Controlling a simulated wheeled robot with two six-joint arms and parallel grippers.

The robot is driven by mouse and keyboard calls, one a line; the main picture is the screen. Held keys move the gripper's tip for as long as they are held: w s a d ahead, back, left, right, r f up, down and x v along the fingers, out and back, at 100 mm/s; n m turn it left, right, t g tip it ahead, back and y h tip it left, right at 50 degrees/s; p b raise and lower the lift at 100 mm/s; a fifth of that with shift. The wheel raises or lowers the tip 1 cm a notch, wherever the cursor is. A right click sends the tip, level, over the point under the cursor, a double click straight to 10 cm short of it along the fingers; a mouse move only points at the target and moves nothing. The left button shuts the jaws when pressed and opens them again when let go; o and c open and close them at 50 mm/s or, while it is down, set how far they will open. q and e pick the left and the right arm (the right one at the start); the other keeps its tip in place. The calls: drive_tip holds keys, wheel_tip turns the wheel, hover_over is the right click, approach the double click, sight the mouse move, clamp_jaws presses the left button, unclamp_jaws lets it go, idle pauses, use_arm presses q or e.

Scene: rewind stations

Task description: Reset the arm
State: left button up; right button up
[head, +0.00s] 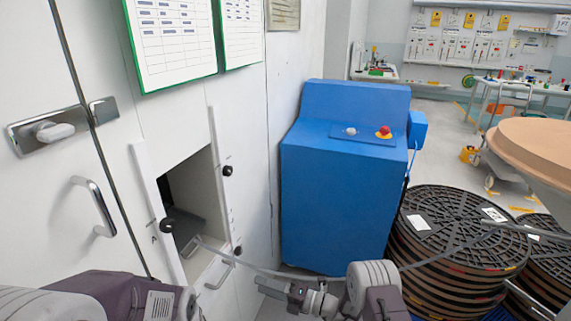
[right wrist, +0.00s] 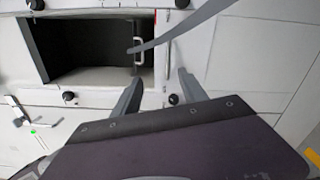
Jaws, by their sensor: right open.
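My right gripper (head: 272,288) is at the bottom centre of the head view, pointing left towards the open hatch (head: 195,200) in the white cabinet. In the right wrist view its two fingers (right wrist: 158,90) stand apart with nothing between them, below the hatch opening (right wrist: 85,50). A grey strip (head: 440,257) runs from the black reels past my right arm to the hatch; its end (right wrist: 150,44) shows at the opening in the right wrist view. My left arm (head: 120,293) enters at the lower left; its gripper is not visible.
A blue machine (head: 335,200) with a red button (head: 383,132) stands right of the cabinet. Stacked black reels (head: 455,225) and a round tan top (head: 535,145) are at the right. A cabinet handle (head: 95,207) sticks out at the left. Open floor lies behind the reels.

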wheel_tip(320, 180, up, 23)
drive_tip(key=s+n+g+p, duration=0.25)
drive_tip(key=n+p, duration=0.25)
drive_tip(key=p, duration=0.4)
drive_tip(key=s+r+n+g+h+p, duration=0.35)
drive_tip(key=s+r+n+p, duration=0.3)
drive_tip(key=s+r, duration=0.25)
drive_tip(key=s+d+f+n+g+h+p, duration=0.1)
drive_tip(key=s+d+f+n+h+p, duration=0.1)
drive_tip(key=s+d+n+h, duration=0.45)
drive_tip(key=s+d+f+n+h+p, duration=0.2)
drive_tip(key=s+d+n+h, duration=0.1)
drive_tip(key=s+d+n, duration=0.6)
drive_tip(key=w+d+f+n+t+h, duration=0.2)
drive_tip(key=w+d+f+n+h, duration=0.1)
drive_tip(key=d+n, duration=0.5)
drive_tip(key=shift+w+d+f+n+h, duration=0.15)
drive_tip(key=shift+w+n+h, duration=0.35)
drive_tip(key=shift+w+n, duration=0.4)
